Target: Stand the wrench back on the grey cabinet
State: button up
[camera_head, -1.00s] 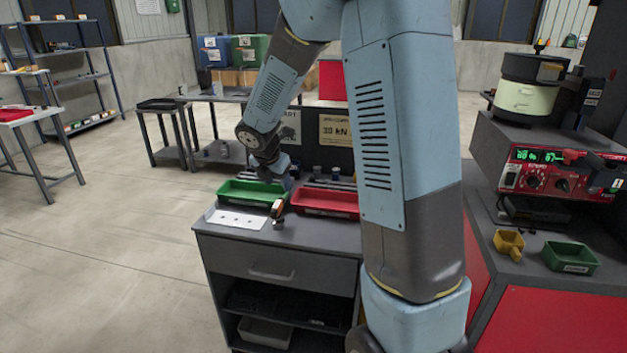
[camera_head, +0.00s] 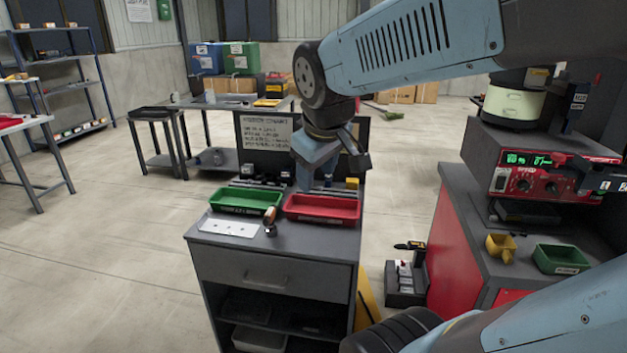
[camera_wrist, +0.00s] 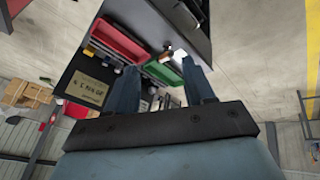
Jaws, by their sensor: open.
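The grey cabinet (camera_head: 310,240) with a drawer stands in the middle of the head view; part of its dark top shows in the wrist view (camera_wrist: 150,14). A small orange and dark tool (camera_head: 270,217) is on its top, between the green and red trays near their front edges. It is too small to tell whether this is the wrench. My gripper (camera_head: 318,180) hangs above the back of the red tray, pointing down. In the wrist view its two fingers (camera_wrist: 160,65) are apart with nothing seen between them.
A green tray (camera_head: 245,197), a red tray (camera_head: 322,208) and a white plate (camera_head: 228,228) lie on the cabinet top. A dark sign panel (camera_head: 262,133) rises behind. A bench with a red instrument (camera_head: 535,172) is at right. A black box (camera_head: 404,284) sits on the floor between.

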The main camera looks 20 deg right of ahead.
jog(key=s+m, duration=0.2)
jog(key=s, duration=0.1)
jog(key=s+a+m+y, duration=0.1)
jog(key=s+m, duration=0.1)
jog(key=shift+s+r+t, duration=0.25)
jog(key=shift+t, duration=0.05)
jog(key=shift+c, duration=0.9)
jog(key=shift+d, duration=0.1)
